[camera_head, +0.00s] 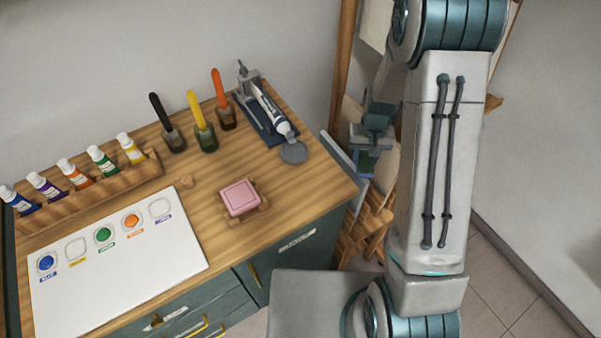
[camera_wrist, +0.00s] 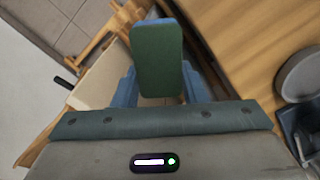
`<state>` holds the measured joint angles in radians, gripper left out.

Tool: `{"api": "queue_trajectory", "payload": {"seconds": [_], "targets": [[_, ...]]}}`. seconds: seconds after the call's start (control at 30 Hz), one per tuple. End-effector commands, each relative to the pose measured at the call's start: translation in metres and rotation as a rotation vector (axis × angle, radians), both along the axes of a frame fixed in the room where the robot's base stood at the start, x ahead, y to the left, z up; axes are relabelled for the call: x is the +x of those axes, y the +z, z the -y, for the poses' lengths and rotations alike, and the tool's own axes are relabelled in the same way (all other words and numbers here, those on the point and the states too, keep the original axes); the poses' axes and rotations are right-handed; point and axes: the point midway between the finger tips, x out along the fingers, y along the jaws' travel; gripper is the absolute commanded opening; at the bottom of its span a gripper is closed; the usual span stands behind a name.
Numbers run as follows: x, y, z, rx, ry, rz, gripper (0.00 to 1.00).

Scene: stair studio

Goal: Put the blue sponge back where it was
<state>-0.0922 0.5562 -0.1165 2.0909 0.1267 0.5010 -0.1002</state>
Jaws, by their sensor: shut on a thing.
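The blue sponge (camera_wrist: 158,60) is between the fingers of my gripper (camera_wrist: 160,92) in the wrist view. Its green face is towards the camera, and a strip of blue shows at its far edge. In the head view my gripper (camera_head: 366,158) is beyond the right edge of the wooden tabletop, in front of the wooden frame. The sponge is small and hard to make out there. A pink block (camera_head: 239,197) sits on a small wooden holder (camera_head: 262,207) near the front right of the tabletop. I see no other blue sponge.
The wooden tabletop (camera_head: 205,235) holds a white palette board (camera_head: 120,262), a rack of paint tubes (camera_head: 95,190), several jars with coloured handles (camera_head: 203,135), and a dark stand with a white tool (camera_head: 268,112). A wooden easel-like frame (camera_head: 340,75) stands right of it. Bare wood surrounds the pink block.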

Motion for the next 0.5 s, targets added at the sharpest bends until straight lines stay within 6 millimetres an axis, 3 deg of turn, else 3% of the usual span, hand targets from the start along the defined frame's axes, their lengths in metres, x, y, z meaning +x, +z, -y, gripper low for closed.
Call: {"api": "queue_trajectory", "payload": {"seconds": [0.23,0.5], "targets": [[-0.023,0.03,-0.016,-0.01,-0.099,0.01,0.2],[-0.083,0.074,-0.036,-0.014,-0.319,0.016,0.2]]}}
